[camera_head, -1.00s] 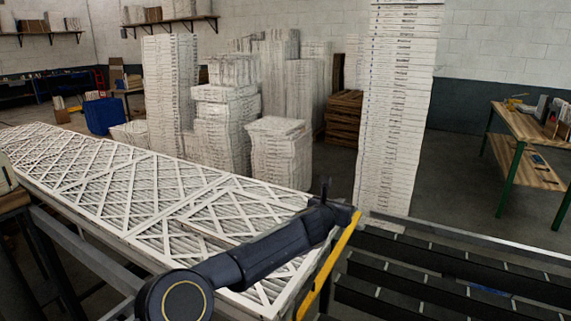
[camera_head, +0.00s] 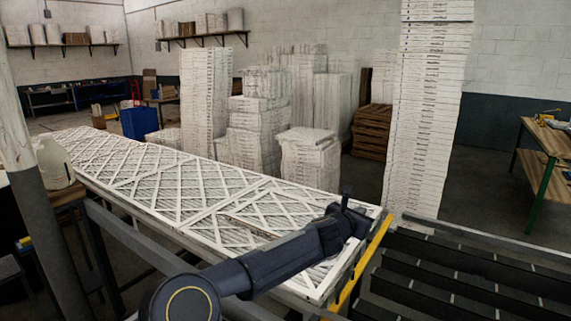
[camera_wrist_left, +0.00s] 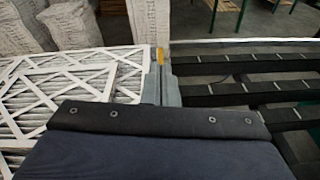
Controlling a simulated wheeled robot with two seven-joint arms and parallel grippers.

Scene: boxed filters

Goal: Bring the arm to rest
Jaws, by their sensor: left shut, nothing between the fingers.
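My left arm reaches in from the bottom of the head view, with its left gripper (camera_head: 352,208) over the near right end of the row of white-framed filters (camera_head: 165,185). The gripper is shut and empty. In the left wrist view, the dark gripper body (camera_wrist_left: 160,122) fills the lower middle, with filters (camera_wrist_left: 75,75) to its left. My right gripper is not in view.
A yellow strip (camera_head: 371,250) marks the filter bed's right end, beside dark slatted rollers (camera_head: 470,265). A tall filter stack (camera_head: 430,110) and shorter stacks (camera_head: 258,120) stand behind. A grey post (camera_head: 30,210) and pale jug (camera_head: 55,162) are at left. A wooden bench (camera_head: 545,135) stands at right.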

